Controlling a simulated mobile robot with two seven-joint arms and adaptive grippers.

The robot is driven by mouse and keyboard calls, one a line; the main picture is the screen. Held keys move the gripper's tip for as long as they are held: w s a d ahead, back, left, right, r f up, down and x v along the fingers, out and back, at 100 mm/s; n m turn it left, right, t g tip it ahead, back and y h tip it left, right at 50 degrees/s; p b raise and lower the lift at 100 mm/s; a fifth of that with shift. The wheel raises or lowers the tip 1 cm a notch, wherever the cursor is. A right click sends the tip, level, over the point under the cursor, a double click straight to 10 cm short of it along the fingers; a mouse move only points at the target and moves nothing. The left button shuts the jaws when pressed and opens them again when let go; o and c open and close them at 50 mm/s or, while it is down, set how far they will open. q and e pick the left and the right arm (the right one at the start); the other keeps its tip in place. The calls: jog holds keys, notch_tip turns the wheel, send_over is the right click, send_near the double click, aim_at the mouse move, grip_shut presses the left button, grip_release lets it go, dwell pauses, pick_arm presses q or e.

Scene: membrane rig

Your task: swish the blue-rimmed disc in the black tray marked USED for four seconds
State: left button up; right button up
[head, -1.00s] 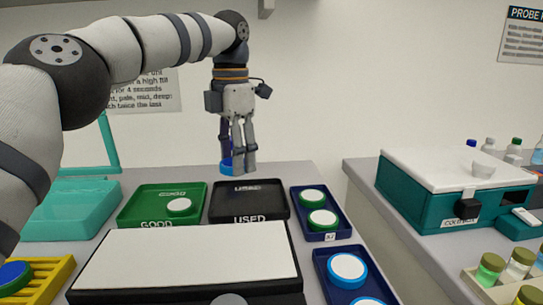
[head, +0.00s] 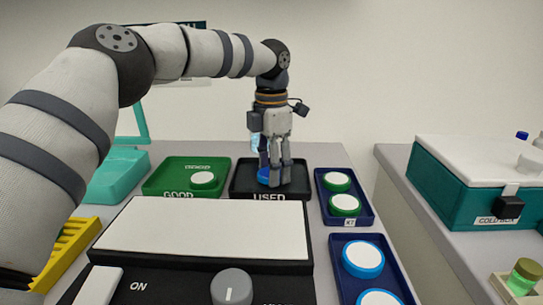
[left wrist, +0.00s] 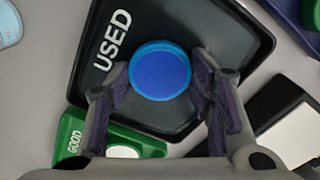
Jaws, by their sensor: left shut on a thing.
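The blue-rimmed disc (head: 264,177) is held low in the black tray marked USED (head: 240,192), between the fingers of my left gripper (head: 275,183). In the left wrist view the disc (left wrist: 160,70) shows a dark blue face and a lighter blue rim. The fingertips of my left gripper (left wrist: 159,80) are at its two sides. The tray (left wrist: 235,25) lies under it, its white USED lettering beside the disc. I cannot tell whether the disc touches the tray floor. My right gripper is not in view.
The green GOOD tray (head: 155,185) with a white-topped disc (head: 203,179) is left of the USED tray. A navy tray (head: 323,205) with green-rimmed discs stands to the right. A second navy tray (head: 338,262) with blue-rimmed discs is nearer. A white-topped instrument (head: 205,228) fills the front.

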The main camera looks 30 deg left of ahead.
pick_arm(q)
jog(key=shift+s+a, duration=0.1)
jog(key=shift+a, duration=0.05)
jog(key=shift+d, duration=0.2)
dwell(0.3)
dwell(3.8)
notch_tip(320, 180, up, 9)
jog(key=shift+f, duration=0.2)
dwell(0.5)
